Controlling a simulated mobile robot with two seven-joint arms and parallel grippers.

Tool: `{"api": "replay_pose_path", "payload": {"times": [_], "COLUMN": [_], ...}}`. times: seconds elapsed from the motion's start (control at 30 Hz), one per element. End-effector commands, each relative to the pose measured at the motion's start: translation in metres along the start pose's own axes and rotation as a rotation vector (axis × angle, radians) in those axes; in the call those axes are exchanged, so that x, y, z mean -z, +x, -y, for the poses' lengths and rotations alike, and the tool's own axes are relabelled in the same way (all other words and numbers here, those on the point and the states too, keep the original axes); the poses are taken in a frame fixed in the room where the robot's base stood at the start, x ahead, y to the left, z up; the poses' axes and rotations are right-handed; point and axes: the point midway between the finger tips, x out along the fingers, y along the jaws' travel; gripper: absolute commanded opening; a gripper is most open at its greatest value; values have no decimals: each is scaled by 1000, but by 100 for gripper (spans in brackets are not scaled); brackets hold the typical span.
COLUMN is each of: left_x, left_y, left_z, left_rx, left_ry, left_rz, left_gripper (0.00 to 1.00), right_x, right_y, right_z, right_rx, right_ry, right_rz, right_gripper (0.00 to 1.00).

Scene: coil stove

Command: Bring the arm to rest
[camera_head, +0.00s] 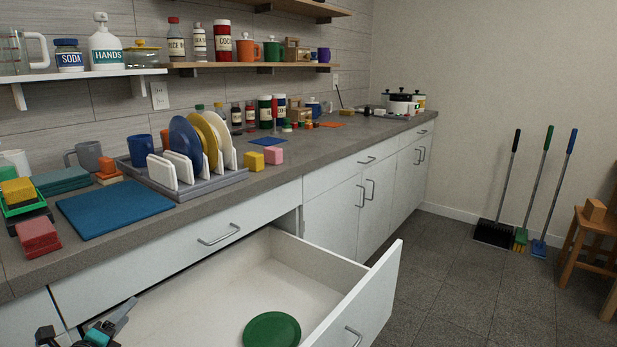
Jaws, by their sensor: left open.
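My left gripper (84,336) shows at the bottom left edge of the head view, in front of the cabinet and at the left end of the pulled-out drawer. It is open with nothing visible between its fingers, and the picture cuts off part of it. The drawer (385,285) stands open. A green round lid or plate (271,331) lies flat on its floor, apart from the gripper. My right gripper is not in the picture.
A closed drawer front (180,255) is above the open one.

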Motion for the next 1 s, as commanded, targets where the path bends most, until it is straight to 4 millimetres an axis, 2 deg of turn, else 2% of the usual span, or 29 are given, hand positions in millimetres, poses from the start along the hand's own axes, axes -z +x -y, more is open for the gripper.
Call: {"api": "replay_pose_path", "payload": {"times": [0.07, 0.27, 0.47, 0.6, 0.67, 0.8, 0.93, 1.0], "left_x": [2, -12, -27, -29, -28, -21, -11, 22], "left_y": [-12, -49, -108, -157, -178, -223, -263, -266], "left_z": [-14, -57, -120, -164, -180, -207, -225, -232], "left_rx": [-22, -122, -318, -493, -567, -731, -880, -904], "left_ry": [-96, -330, -555, -682, -724, -808, -871, -938], "left_rz": [44, 213, 413, 531, 571, 636, 674, 661], "left_gripper": [56, 56, 56, 56, 56, 56, 56, 56], "right_x": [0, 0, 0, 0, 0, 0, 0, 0], "right_y": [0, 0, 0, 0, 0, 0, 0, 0], "right_z": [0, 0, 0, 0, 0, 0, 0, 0], "right_rx": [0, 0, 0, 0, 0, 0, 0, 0], "right_ry": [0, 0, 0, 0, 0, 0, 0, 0], "right_rz": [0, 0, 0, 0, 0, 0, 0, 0], "right_gripper": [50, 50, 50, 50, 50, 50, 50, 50]}}
